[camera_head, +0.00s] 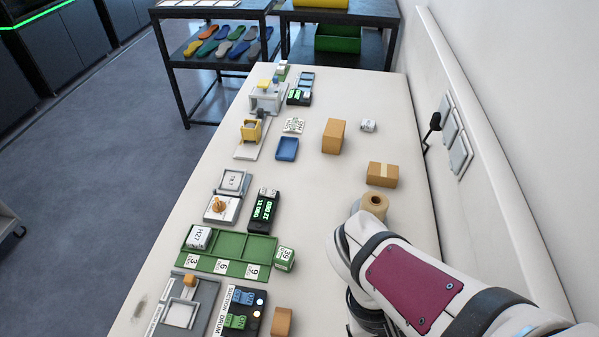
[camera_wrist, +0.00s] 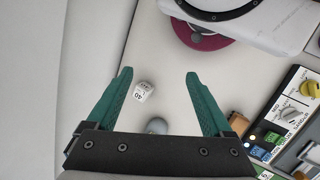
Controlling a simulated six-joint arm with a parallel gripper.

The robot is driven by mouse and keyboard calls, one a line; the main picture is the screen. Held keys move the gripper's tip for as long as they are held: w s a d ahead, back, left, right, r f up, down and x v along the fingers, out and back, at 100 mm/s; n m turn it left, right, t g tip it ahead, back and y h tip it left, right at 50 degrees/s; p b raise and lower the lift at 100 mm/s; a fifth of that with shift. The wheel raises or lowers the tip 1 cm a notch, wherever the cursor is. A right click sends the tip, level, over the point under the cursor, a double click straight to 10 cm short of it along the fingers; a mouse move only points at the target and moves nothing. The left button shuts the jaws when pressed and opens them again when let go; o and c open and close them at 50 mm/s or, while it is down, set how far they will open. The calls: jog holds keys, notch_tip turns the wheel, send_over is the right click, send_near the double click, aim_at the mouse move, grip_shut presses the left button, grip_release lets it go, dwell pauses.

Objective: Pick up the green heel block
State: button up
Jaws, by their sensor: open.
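A small green block with a white label on top (camera_head: 285,258) sits at the right end of the green tray (camera_head: 232,247) in the head view. It looks like the heel block, and I cannot tell whether it touches the tray. My gripper (camera_wrist: 157,76) is open in the wrist view, with nothing held between its green fingers. A small white block marked 40 (camera_wrist: 143,91) lies on the table below the gap between the fingers. In the head view my arm covers the right foreground, and my fingers are hidden.
A tan roll (camera_head: 375,205) and a cardboard box (camera_head: 382,175) stand behind my arm. A control box with blue and green parts (camera_head: 240,308) and an orange-brown block (camera_head: 282,322) are in front of the tray. A grey round object (camera_wrist: 157,126) lies near my gripper. A wall borders the right.

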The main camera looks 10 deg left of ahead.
jog(key=w+f+n+t+h, duration=0.25)
jog(key=w+n+h, duration=0.2)
jog(key=n, duration=0.25)
jog(key=n+t+y, duration=0.6)
jog(key=n+t, duration=0.7)
jog(key=n, duration=1.1)
send_near(288, 249)
jog(key=x, duration=0.2)
jog(key=f+x, duration=0.1)
jog(key=x, duration=0.2)
jog(key=shift+f, duration=0.15)
jog(key=x, duration=0.6)
jog(key=shift+w+a, duration=0.1)
jog(key=shift+a, duration=0.1)
grip_shut()
